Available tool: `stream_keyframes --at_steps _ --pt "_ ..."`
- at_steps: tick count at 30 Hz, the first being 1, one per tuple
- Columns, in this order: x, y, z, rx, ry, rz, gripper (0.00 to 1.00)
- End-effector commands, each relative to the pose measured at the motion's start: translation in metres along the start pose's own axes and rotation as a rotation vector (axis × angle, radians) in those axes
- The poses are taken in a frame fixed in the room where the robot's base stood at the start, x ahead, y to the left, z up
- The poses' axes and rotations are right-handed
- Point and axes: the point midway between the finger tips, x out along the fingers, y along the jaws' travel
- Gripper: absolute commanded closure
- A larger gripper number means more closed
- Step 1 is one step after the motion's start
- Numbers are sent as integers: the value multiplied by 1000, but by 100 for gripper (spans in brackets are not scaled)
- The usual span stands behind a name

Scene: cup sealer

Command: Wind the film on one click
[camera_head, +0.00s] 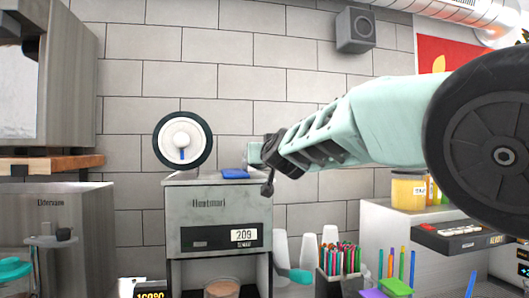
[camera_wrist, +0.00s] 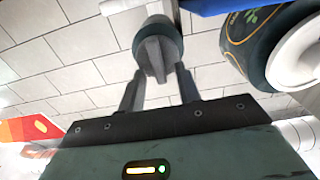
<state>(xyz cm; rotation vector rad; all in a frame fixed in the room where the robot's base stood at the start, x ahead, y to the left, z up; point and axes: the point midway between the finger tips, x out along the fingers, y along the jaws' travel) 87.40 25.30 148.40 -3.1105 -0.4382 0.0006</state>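The cup sealer (camera_head: 218,208) is a grey box-shaped machine against the tiled wall. Its film roll (camera_head: 184,142), dark-rimmed with a white hub, stands above its top at the left; it also shows at the upper right of the wrist view (camera_wrist: 262,42). A dark ribbed knob (camera_wrist: 157,48) on a pale shaft is at the top middle of the wrist view. My gripper (camera_head: 268,160) is at the sealer's upper right. Its two fingers (camera_wrist: 160,75) stand apart, one on each side of the knob's fin. I cannot tell whether both press on it.
A blue piece (camera_head: 235,174) lies on the sealer's top. A brown-filled cup (camera_head: 221,289) stands in the bay below. A steel machine (camera_head: 70,235) is at the left.

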Motion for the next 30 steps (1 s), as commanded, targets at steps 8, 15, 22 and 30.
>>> stream_keyframes --at_steps 8,15,22,30 --pt "0 0 0 0 0 0 100" --pt "0 0 0 4 0 0 100" --pt "0 1 -1 64 0 0 100" --pt "0 4 0 254 0 0 100"
